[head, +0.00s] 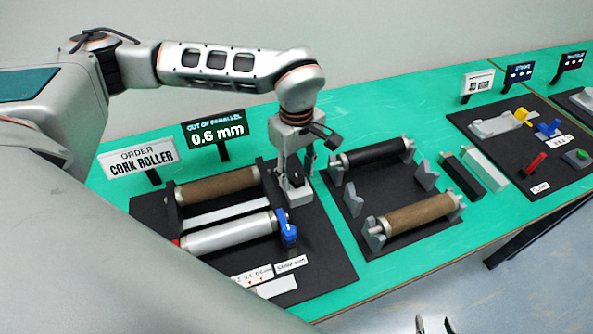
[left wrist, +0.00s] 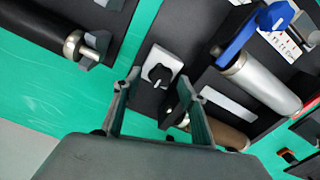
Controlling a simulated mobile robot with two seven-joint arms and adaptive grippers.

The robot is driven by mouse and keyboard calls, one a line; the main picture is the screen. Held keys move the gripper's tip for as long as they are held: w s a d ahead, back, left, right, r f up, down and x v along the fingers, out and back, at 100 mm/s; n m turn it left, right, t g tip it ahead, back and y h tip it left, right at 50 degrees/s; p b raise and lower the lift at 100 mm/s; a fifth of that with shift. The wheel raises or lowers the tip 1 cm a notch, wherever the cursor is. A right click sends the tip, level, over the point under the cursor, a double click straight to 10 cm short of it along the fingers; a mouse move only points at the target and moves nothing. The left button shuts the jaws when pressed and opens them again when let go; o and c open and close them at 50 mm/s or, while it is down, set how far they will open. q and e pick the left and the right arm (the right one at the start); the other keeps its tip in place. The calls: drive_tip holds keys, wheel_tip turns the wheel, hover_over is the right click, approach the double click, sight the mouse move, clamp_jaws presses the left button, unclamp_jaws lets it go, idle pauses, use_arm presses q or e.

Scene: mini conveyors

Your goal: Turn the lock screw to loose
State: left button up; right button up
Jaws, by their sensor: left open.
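The lock screw is a black knob (left wrist: 159,75) on a pale grey block (left wrist: 166,58). In the head view the grey block (head: 298,196) stands at the right end of the conveyor, with the knob partly hidden by my gripper. My left gripper (head: 297,172) points down just over the knob, open and empty. In the left wrist view its two fingertips (left wrist: 160,82) are spread to either side of the knob. I cannot tell whether they touch it. Part of my right gripper (head: 435,325) shows at the bottom edge of the head view; its jaws are cut off.
The conveyor has a brown cork roller (head: 217,187), a silver roller (head: 230,234) and a blue lever (head: 287,229) near the knob. A sign (head: 215,130) reads "OUT OF PARALLEL 0.6 mm". A rack to the right holds a black roller (head: 372,152) and a brown roller (head: 420,213).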

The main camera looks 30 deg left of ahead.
use_arm(q)
drive_tip(key=c, duration=1.1)
